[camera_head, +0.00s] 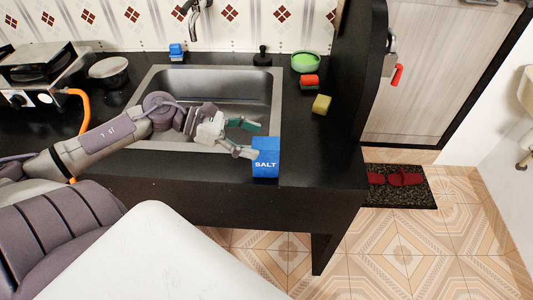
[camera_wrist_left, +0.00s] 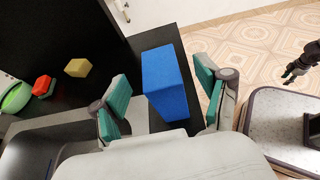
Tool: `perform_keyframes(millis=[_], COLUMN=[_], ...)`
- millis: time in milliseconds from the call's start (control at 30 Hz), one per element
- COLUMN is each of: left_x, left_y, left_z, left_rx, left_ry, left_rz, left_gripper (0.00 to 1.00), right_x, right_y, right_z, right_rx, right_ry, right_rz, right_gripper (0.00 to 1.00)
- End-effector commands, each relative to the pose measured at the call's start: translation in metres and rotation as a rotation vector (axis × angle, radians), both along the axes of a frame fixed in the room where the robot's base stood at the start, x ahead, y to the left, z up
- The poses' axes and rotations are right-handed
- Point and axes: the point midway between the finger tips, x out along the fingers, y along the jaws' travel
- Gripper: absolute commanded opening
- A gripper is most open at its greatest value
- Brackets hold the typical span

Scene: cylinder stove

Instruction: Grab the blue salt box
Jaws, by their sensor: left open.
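The blue salt box (camera_head: 265,160) stands upright on the black counter, at the front right corner of the sink, with its SALT label facing front. My left gripper (camera_head: 250,138) reaches over the sink from the left and is open, its fingertips close to the box's upper left side. In the left wrist view the box (camera_wrist_left: 168,84) shows between the two green-padded fingers of the gripper (camera_wrist_left: 160,98), with a gap on each side. My right gripper (camera_wrist_left: 300,62) appears at the far right of the left wrist view, small and dark.
A sink (camera_head: 215,90) lies under my left arm. A yellow sponge (camera_head: 321,104), a red and green sponge (camera_head: 309,82) and a green bowl (camera_head: 306,62) sit to its right. A dark upright panel (camera_head: 358,70) borders the counter's right side. A stove (camera_head: 38,75) is at the left.

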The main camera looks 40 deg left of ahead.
Motion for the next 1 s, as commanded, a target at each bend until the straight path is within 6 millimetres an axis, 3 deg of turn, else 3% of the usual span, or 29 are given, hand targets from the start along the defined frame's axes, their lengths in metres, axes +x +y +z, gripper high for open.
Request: perform_keyframes(millis=[333, 667, 967, 1000], left_x=[0.012, 0.031, 0.032, 0.032], left_y=[-0.018, -0.046, -0.049, -0.049], left_z=[-0.009, -0.026, -0.028, -0.028], left_rx=[0.000, 0.000, 0.001, 0.001], left_ry=[-0.002, -0.001, 0.001, 0.001], left_rz=[0.001, 0.002, 0.001, 0.001], left_gripper=[0.75, 0.75, 0.75, 0.68], right_x=[0.025, 0.020, 0.015, 0.015], right_y=[-0.001, -0.002, -0.002, -0.002], right_z=[0.002, 0.007, 0.006, 0.006], right_rx=[0.000, -0.001, -0.002, -0.002], right_ry=[-0.039, -0.031, -0.024, -0.024], right_rz=[0.001, 0.001, 0.000, 0.000], right_gripper=[0.40, 0.40, 0.40, 0.40])
